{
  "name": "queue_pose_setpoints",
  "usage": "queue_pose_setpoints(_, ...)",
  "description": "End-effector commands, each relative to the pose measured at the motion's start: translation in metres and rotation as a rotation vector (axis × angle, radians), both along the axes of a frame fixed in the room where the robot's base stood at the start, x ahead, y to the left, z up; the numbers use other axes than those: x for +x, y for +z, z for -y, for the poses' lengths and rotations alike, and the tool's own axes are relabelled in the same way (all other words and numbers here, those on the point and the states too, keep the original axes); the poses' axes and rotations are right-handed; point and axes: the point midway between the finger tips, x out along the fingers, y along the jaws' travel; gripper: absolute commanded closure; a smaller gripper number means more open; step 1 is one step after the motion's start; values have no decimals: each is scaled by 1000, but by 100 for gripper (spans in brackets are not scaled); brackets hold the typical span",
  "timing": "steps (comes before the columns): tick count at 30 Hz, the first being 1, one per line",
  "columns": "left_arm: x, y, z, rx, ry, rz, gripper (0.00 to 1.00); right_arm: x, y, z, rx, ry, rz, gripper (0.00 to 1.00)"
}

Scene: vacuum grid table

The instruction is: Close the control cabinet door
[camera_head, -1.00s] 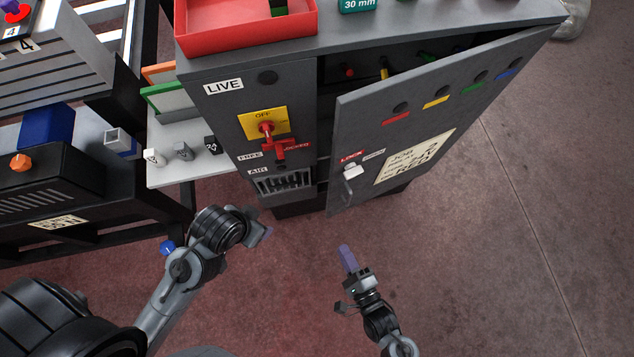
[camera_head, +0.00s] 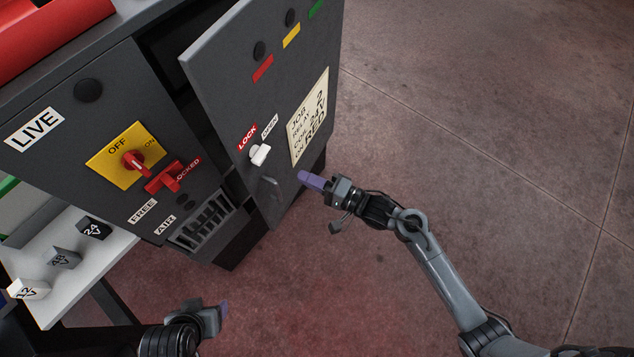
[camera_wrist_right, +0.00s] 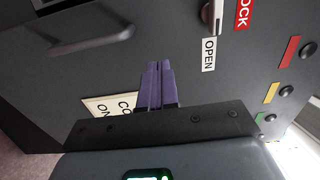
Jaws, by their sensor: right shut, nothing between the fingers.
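The grey control cabinet door (camera_head: 225,70) stands ajar, with a dark gap between its left edge and the cabinet's front panel (camera_head: 60,165). It carries a white latch knob (camera_head: 260,154) below LOCK and OPEN labels, and a grey pull handle (camera_head: 270,188). My right gripper (camera_head: 308,180) is shut and empty, its purple fingers in front of the door's lower right part, below the job card. In the right wrist view the fingers (camera_wrist_right: 157,85) point at the door face; contact cannot be told. My left gripper (camera_head: 223,311) is low, away from the door; its jaw state is unclear.
The fixed panel holds a yellow switch plate (camera_head: 125,155) with a red knob and a red LOCKED lever (camera_head: 165,177). A white shelf (camera_head: 95,265) with small labelled blocks juts out at left. The floor (camera_head: 470,120) to the right is clear.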

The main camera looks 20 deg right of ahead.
Motion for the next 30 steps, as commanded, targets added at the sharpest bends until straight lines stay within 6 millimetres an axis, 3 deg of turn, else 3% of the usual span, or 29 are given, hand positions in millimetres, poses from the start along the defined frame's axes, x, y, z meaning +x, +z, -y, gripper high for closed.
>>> queue_pose_setpoints(6, 0, -14, -2, 7, -5, -1, 36, 30, -2, -31, 1, 1, 1, 100)
queue_pose_setpoints(15, -1, -25, -3, 13, -8, -3, 36, 58, -2, -60, 1, 1, -1, 100)
queue_pose_setpoints(30, -1, -28, 0, 1, 0, -4, 36, 66, -1, -68, 0, -1, -1, 100)
